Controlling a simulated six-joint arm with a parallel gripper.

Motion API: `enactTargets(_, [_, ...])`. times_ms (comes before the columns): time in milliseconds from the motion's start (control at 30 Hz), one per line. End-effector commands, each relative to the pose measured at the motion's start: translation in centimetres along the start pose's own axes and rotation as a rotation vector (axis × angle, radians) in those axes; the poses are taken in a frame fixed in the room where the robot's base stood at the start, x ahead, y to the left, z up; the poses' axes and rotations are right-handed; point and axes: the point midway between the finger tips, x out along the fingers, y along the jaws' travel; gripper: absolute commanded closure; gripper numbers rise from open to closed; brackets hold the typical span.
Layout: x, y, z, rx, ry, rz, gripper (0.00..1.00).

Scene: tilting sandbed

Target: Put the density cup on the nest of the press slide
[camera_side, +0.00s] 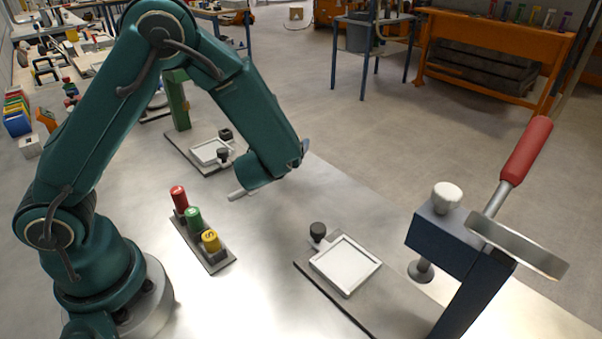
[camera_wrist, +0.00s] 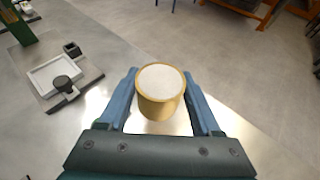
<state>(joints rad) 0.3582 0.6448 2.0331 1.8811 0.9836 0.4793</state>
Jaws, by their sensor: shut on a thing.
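The density cup is a brass-coloured cylinder (camera_wrist: 160,106) with a pale, level top. In the wrist view it stands between the two blue fingers of my gripper (camera_wrist: 161,78), which is shut on it. In the side view my gripper (camera_side: 303,152) is mostly hidden behind my wrist and the cup cannot be made out. Two plates carry pale square frames and black knobs. One frame (camera_side: 345,265) is near the blue press (camera_side: 445,240) with a red lever. The other frame (camera_side: 210,151) is by a green post. I cannot tell which part is the nest.
A dark rack (camera_side: 215,262) holds red, green and yellow cylinders. A small dark square block (camera_wrist: 72,48) stands at a corner of the green-post plate. The metal bench is clear between the rack and the right plate. An orange bench (camera_side: 490,50) stands beyond, on the floor.

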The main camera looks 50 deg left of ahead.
Motion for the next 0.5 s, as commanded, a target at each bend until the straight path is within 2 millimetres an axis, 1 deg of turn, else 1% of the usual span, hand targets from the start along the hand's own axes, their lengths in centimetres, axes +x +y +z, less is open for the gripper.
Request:
enactTargets(33, [0.1, -1.1, -0.7, 0.003, 0.000, -0.003, 1.00])
enactTargets(200, [0.5, -3.8, -2.3, 0.000, 0.000, -0.001, 1.00])
enactTargets(300, [0.6, -4.8, -2.8, -0.001, -0.001, -0.001, 1.00])
enactTargets(500, [0.9, -5.3, -3.7, 0.002, 0.000, 0.002, 1.00])
